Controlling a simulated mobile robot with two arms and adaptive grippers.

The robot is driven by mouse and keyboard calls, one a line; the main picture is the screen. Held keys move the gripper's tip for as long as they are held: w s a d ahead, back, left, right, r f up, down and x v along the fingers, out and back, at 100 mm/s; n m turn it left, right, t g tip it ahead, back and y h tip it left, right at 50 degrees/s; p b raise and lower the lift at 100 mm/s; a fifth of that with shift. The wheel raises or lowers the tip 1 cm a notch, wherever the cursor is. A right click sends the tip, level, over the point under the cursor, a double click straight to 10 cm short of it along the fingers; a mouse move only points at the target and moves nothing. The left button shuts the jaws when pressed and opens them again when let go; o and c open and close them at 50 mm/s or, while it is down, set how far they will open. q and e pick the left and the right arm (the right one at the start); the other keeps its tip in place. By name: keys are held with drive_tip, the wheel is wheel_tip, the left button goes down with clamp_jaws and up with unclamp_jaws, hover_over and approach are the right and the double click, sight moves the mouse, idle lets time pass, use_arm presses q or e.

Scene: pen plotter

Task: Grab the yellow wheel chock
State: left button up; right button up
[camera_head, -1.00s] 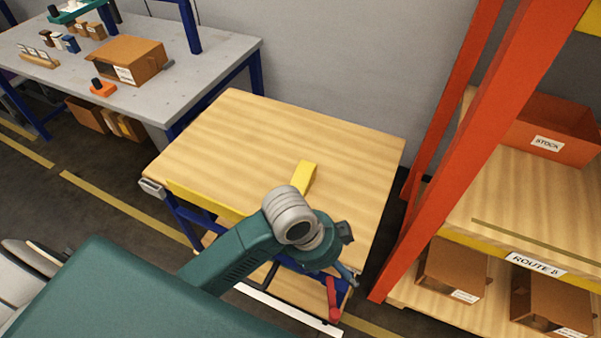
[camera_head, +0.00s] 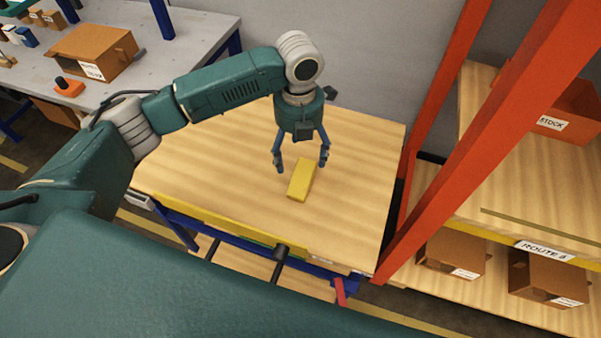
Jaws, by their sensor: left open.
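The yellow wheel chock (camera_head: 300,182) lies on the light wooden table top (camera_head: 350,222), right of its middle. My left gripper (camera_head: 302,168) reaches in from the left and points down over the chock. Its two blue fingers are spread apart, one on the left and one on the right of the chock's far end as seen here. The gripper is open and holds nothing. I cannot tell how high the fingertips are above the table. My right gripper is not in view.
An orange rack upright (camera_head: 480,140) stands right of the table, with a shelf holding an orange stock bin (camera_head: 568,112) and brown boxes below. A grey workbench (camera_head: 130,95) with a cardboard box (camera_head: 92,50) stands at the back left. The table top around the chock is clear.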

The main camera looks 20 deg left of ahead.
sight(299, 171)
use_arm(q)
wheel_tip(299, 171, down, 4)
drive_tip(key=shift+r, duration=0.2)
drive_tip(key=shift+s+f+p, duration=0.15)
drive_tip(key=shift+f+p, duration=0.35)
drive_tip(key=shift+f, duration=0.15)
wheel_tip(299, 171, down, 4)
drive_tip(key=shift+s+r+p, duration=0.1)
drive_tip(key=shift+r+p, duration=0.15)
drive_tip(key=shift+p, duration=0.25)
drive_tip(key=shift+f, duration=0.35)
drive_tip(key=c, duration=1.4)
drive_tip(key=shift+o, duration=0.2)
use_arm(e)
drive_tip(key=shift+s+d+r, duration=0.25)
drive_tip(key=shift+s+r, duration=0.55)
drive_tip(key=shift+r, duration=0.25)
